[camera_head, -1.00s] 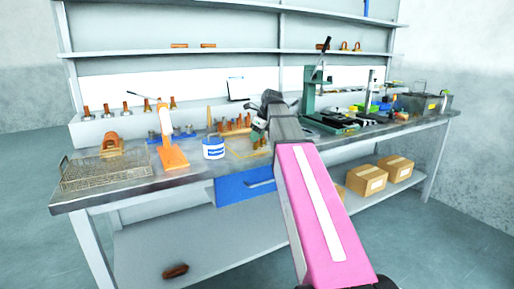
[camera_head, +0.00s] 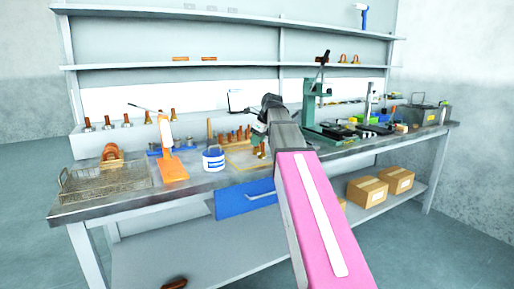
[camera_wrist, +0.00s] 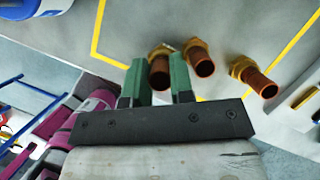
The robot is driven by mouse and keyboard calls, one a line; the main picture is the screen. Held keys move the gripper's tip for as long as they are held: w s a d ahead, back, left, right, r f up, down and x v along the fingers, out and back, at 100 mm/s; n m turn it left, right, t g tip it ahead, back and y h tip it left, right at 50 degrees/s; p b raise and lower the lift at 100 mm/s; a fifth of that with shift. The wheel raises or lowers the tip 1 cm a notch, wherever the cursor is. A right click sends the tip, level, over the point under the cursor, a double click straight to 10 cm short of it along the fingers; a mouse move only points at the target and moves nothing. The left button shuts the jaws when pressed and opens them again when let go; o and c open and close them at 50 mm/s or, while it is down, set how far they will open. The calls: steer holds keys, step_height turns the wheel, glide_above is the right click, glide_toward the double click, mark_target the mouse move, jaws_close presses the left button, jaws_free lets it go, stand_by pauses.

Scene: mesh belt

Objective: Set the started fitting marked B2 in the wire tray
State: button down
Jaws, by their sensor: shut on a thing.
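My gripper (camera_wrist: 158,80) shows in the wrist view with its two green fingers shut on a copper-and-brass fitting (camera_wrist: 160,68). No B2 mark is readable on it. Two similar fittings stand just to the right, one close to the right finger (camera_wrist: 201,62) and one farther off (camera_wrist: 262,82). In the head view my gripper (camera_head: 260,130) is small and partly hidden by my arm, above the yellow-outlined area (camera_head: 243,163). The wire tray (camera_head: 104,192) lies at the left front of the bench, well away from my gripper.
An orange stand (camera_head: 171,168) and a white-and-blue tub (camera_head: 213,160) stand between the tray and my gripper. A green press (camera_head: 318,105) stands to the right. Several fittings line the back ledge.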

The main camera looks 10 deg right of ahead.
steer(key=s+a+r, duration=0.5)
steer(key=a+r, duration=0.2)
steer(key=a, duration=0.3)
steer(key=shift+s+a+r, duration=0.15)
steer(key=shift+s+r, duration=0.1)
steer(key=shift+r, duration=0.1)
